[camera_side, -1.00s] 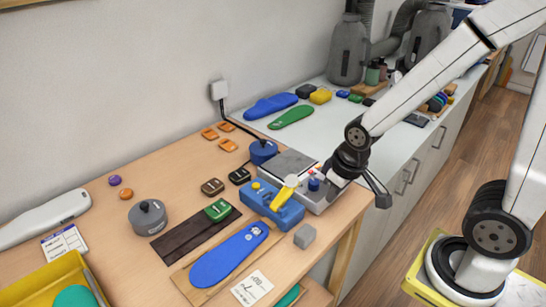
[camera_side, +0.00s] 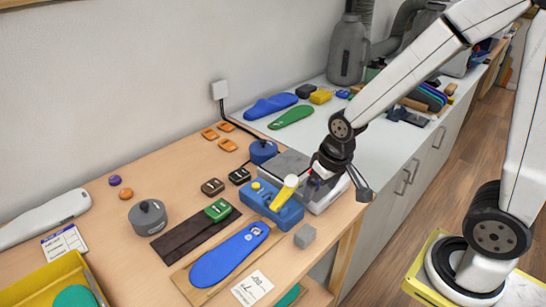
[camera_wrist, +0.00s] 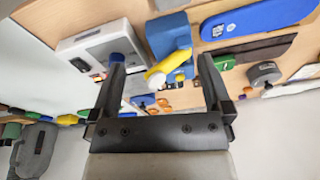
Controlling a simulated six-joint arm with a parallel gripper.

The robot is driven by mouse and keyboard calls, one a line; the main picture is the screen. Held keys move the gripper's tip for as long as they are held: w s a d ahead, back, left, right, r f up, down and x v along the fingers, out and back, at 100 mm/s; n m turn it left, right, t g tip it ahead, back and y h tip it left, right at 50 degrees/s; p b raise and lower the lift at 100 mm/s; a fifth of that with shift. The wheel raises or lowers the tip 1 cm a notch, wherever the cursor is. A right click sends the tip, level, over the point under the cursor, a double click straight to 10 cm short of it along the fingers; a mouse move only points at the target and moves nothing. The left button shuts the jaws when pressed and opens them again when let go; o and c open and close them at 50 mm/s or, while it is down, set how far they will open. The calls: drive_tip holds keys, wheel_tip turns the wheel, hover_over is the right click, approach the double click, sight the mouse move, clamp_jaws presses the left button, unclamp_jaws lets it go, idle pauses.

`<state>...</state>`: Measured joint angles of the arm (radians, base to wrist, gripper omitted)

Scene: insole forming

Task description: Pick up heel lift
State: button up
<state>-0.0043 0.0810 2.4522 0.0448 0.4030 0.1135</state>
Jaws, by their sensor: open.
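My gripper (camera_side: 318,172) hangs above the grey press-like device (camera_side: 325,196) at the right end of the wooden table. In the wrist view my gripper (camera_wrist: 160,62) has its two black fingers wide apart, with nothing held between them. Small pad-like pieces lie on the table: orange ones (camera_side: 227,145), a brown one (camera_side: 212,187), a black one (camera_side: 240,176) and a green one (camera_side: 217,210) on a dark strip. I cannot tell which is the heel lift. All are left of my gripper and apart from it.
A blue fixture (camera_side: 272,208) with a yellow cylinder (camera_side: 284,199) stands just left of my gripper. A yellow tray (camera_side: 45,283) is front left.

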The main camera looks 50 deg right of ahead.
drive_tip(key=w+a+f+m+g+y, duration=0.1)
drive_tip(key=w+a+f+m+y, duration=0.15)
drive_tip(key=w+m, duration=0.75)
drive_tip(key=m+g+y, duration=0.2)
drive_tip(key=m, duration=0.3)
approach(218, 208)
drive_tip(key=s, duration=0.1)
drive_tip(key=shift+w+a+f+m, duration=0.25)
drive_tip(key=shift+a+f+m, duration=0.15)
drive_tip(key=shift+f, duration=0.2)
drive_tip(key=shift+f, duration=0.1)
drive_tip(key=shift+x, duration=1.15)
drive_tip(key=shift+f, duration=0.15)
drive_tip(key=shift+x, duration=2.45)
drive_tip(key=shift+w, duration=0.2)
